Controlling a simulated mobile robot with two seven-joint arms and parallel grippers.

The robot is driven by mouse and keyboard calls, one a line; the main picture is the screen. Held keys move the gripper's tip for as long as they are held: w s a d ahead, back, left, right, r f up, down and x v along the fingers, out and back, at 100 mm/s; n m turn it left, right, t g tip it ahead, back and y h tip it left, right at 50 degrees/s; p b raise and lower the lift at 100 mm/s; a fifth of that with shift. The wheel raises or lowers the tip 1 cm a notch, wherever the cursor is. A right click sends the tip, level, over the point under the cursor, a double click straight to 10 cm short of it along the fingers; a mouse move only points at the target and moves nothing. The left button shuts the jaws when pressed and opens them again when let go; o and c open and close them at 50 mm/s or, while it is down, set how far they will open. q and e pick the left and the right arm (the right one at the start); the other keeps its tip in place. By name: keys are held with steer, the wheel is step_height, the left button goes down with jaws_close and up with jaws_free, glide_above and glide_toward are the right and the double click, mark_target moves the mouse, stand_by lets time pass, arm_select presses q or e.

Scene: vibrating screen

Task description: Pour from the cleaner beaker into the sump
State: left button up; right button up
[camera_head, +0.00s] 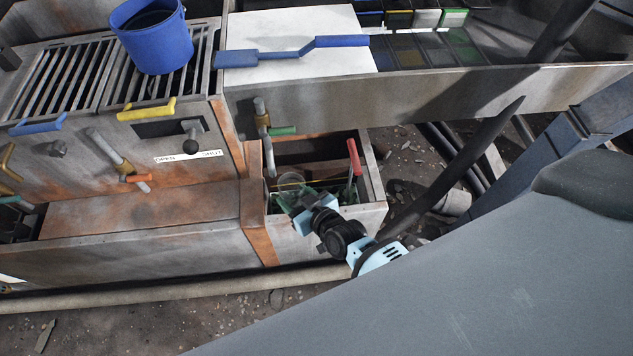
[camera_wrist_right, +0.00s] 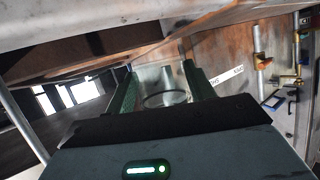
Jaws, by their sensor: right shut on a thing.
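The sump (camera_head: 345,219) is the open metal box at the right end of the trough, below the screen deck in the head view. My right gripper (camera_head: 297,201) is low over its open top, near the front edge. In the right wrist view, its two green fingers are shut on a clear beaker (camera_wrist_right: 167,97). The beaker's round rim shows between the fingers. In the head view the beaker is hard to make out against the dark inside of the sump, and I cannot tell its tilt or contents. My left gripper is not in view.
A red-handled tool (camera_head: 354,157) stands in the sump's right side. A pipe with a green-handled valve (camera_head: 282,131) hangs above its left side. A blue bucket (camera_head: 157,42) stands on the grating at upper left. The metal deck (camera_head: 440,92) runs above and behind the sump.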

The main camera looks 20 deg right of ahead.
mark_target(300, 195)
steer(key=shift+d+f, duration=0.1)
steer(key=shift+r+p, duration=0.5)
steer(key=shift+r, duration=0.05)
steer(key=shift+r+p, duration=0.8)
steer(key=shift+p, duration=0.1)
steer(key=shift+r+n+p, duration=0.25)
steer(key=shift+n+p, duration=0.05)
steer(key=shift+f, duration=0.1)
